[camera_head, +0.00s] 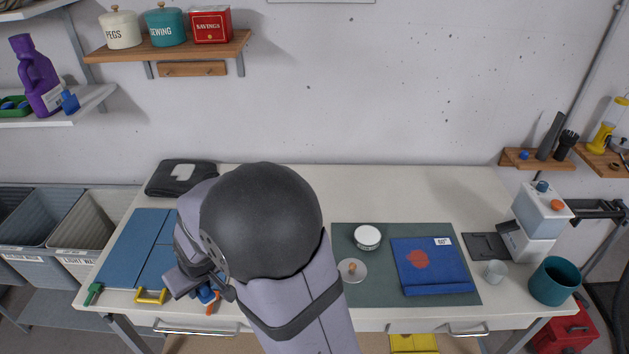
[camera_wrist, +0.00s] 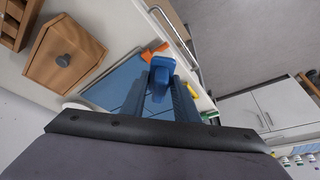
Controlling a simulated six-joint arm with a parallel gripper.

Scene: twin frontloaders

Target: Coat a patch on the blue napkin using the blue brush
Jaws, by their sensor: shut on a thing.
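The blue napkin (camera_head: 450,276) lies folded on a dark green mat (camera_head: 345,295), right of the middle of the table. It bears a reddish-orange patch and a small white label. My gripper (camera_head: 205,292) is far to the left, over the front edge of the blue board. It is shut on a blue thing, apparently the blue brush (camera_head: 208,296), which also shows between the fingers in the wrist view (camera_wrist: 160,72). Its bristles cannot be made out. A white round jar (camera_head: 367,237) stands on the mat, with a round lid with a knob (camera_head: 352,271) beside it.
The blue board (camera_head: 140,240) has green (camera_head: 93,293) and yellow (camera_head: 150,296) handles along its front; an orange one (camera_head: 213,309) is near my gripper. A dark folded cloth (camera_head: 182,177) lies behind. A dispenser (camera_head: 540,215), a glass (camera_head: 495,272) and a teal pot (camera_head: 554,281) stand right of the mat.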

